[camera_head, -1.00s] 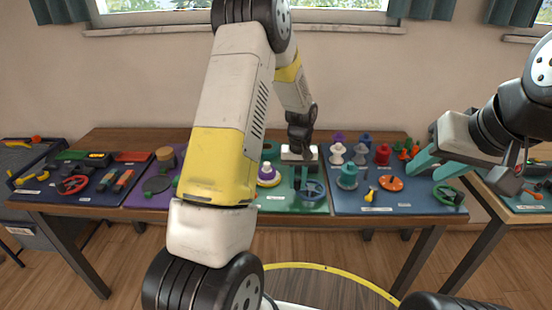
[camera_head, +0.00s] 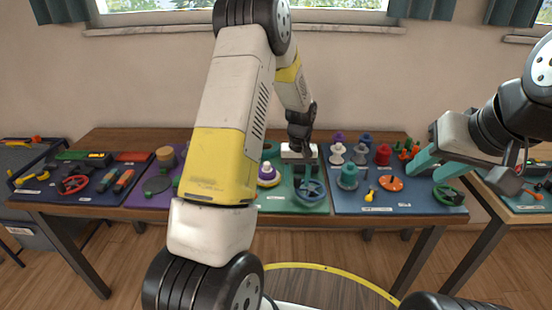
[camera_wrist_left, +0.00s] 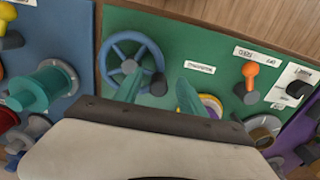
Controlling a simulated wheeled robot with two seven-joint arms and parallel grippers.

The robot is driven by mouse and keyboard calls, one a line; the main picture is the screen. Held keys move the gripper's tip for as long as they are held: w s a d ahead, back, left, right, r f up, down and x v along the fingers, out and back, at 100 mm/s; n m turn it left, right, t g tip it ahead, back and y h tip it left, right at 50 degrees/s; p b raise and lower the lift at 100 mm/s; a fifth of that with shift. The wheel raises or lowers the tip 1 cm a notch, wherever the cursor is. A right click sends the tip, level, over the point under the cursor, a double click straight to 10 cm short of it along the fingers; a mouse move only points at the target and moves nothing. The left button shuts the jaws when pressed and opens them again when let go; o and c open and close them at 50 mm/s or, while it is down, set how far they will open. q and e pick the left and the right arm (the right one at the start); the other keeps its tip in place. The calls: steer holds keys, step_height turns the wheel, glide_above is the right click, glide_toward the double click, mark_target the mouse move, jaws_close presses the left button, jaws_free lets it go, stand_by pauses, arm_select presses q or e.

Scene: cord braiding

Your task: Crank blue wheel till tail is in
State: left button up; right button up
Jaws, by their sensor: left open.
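The blue spoked wheel (camera_head: 310,193) stands on the green board, at its front right in the head view. In the left wrist view the wheel (camera_wrist_left: 112,65) shows its rim, spokes and a dark crank knob (camera_wrist_left: 158,86). My left gripper (camera_head: 303,180) is over the wheel, pointing down. In the left wrist view its teal fingers (camera_wrist_left: 157,82) are apart, one across the wheel's spokes and one beyond the rim. The knob appears between them, with no clear contact. My right gripper (camera_head: 421,173) is open and empty above the blue board's right side. I cannot make out a cord tail.
A purple, yellow and white spool (camera_head: 268,175) sits left of the wheel. An orange-topped lever (camera_wrist_left: 250,75) is on the same green board. The blue board (camera_head: 350,208) to the right holds several spools, an orange ring (camera_head: 390,184) and a green ring (camera_head: 448,195).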

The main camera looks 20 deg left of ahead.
arm_select(q)
step_height(320, 180, up, 7)
steer(key=shift+r, duration=0.2)
steer(key=s+r+t, duration=0.1)
steer(key=s+r, duration=0.3)
steer(key=r, duration=0.5)
steer(key=s+r+m+t, duration=0.1)
steer(key=s+r, duration=0.3)
steer(key=s, duration=0.3)
steer(key=s+r+m+t+h, duration=0.1)
steer(key=s+r, duration=0.3)
steer(key=s, duration=0.4)
steer(key=s+a+r+m+t+h, duration=0.1)
steer(key=s+r+t, duration=0.2)
steer(key=s, duration=0.5)
steer(key=shift+r, duration=0.9)
